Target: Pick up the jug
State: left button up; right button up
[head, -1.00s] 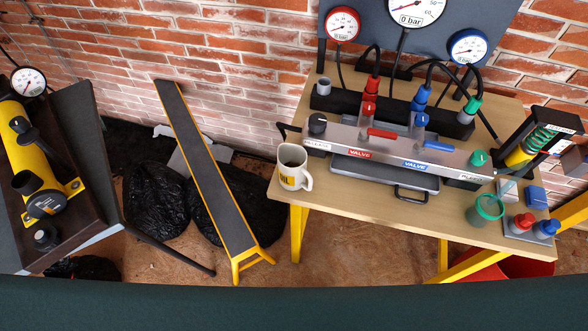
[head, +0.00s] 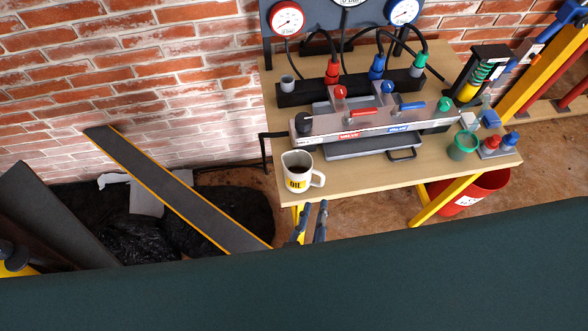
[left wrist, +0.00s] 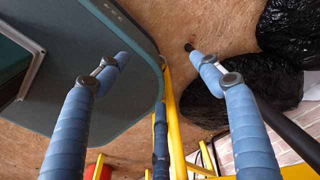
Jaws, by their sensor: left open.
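The jug (head: 297,172) is a white cup with a yellow OIL label and a handle on its right. It stands upright at the front left edge of the wooden bench (head: 350,180), with dark contents. My left gripper (left wrist: 158,60) is open and empty in the left wrist view, above the brown floor.
A steel valve rig (head: 370,122) stands behind the jug, with hoses and gauges. A green cup (head: 463,145) is at the bench's right. A red bucket (head: 480,190) is under it. A long dark ramp with yellow edges (head: 180,190) leans at the left near black bags (left wrist: 258,75).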

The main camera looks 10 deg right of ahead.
aim_at(323, 182)
jog(key=p+x, duration=0.1)
jog(key=x, duration=0.2)
jog(key=p+x, duration=0.1)
jog(key=x, duration=0.2)
jog(key=r+p+x, duration=0.1)
jog(key=p+x, duration=0.1)
jog(key=x, duration=0.1)
jog(key=shift+w+d+f, duration=0.2)
jog(key=shift+w+d, duration=0.05)
jog(key=shift+w, duration=0.2)
jog(key=shift+w+d+f, duration=0.2)
jog(key=shift+w+f, duration=0.2)
pick_arm(q)
jog(key=shift+s+d+r, duration=0.15)
jog(key=shift+r, duration=1)
jog(key=shift+s+d+r, duration=0.15)
jog(key=shift+r, duration=1)
pick_arm(e)
jog(key=shift+r, duration=0.1)
grip_shut()
